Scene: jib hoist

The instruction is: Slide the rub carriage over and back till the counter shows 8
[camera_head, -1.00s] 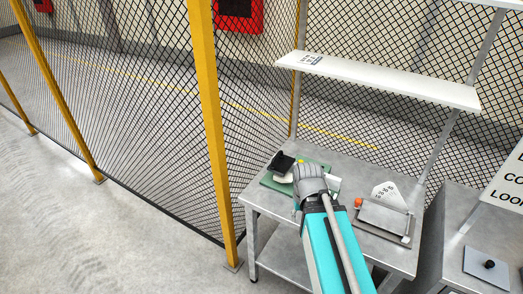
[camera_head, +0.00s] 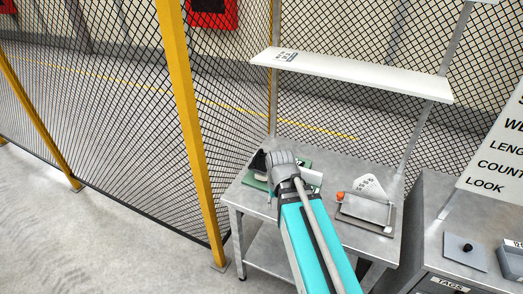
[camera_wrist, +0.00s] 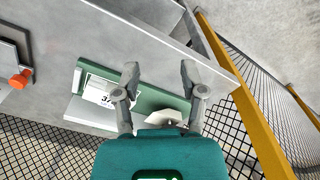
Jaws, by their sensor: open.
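The rub rig has a green base (camera_head: 256,183) on the left part of the table; it also shows in the wrist view (camera_wrist: 160,98). A black block (camera_head: 258,160), possibly part of the carriage, shows just left of my gripper (camera_head: 284,162). In the wrist view my gripper (camera_wrist: 160,72) is open, its two fingers apart above the green base. A pale piece (camera_wrist: 166,117) lies between the fingers, partly hidden by the gripper body. A white panel (camera_wrist: 104,94) with dark marks, possibly the counter, sits on the rig; a 3 seems readable, the rest is unclear.
A grey plate fixture (camera_head: 364,211) with an orange knob (camera_head: 340,196) stands on the table's right. A white shelf (camera_head: 350,72) hangs above the table. Mesh fence and a yellow post (camera_head: 190,130) stand at the left. Another bench (camera_head: 440,235) is at the right.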

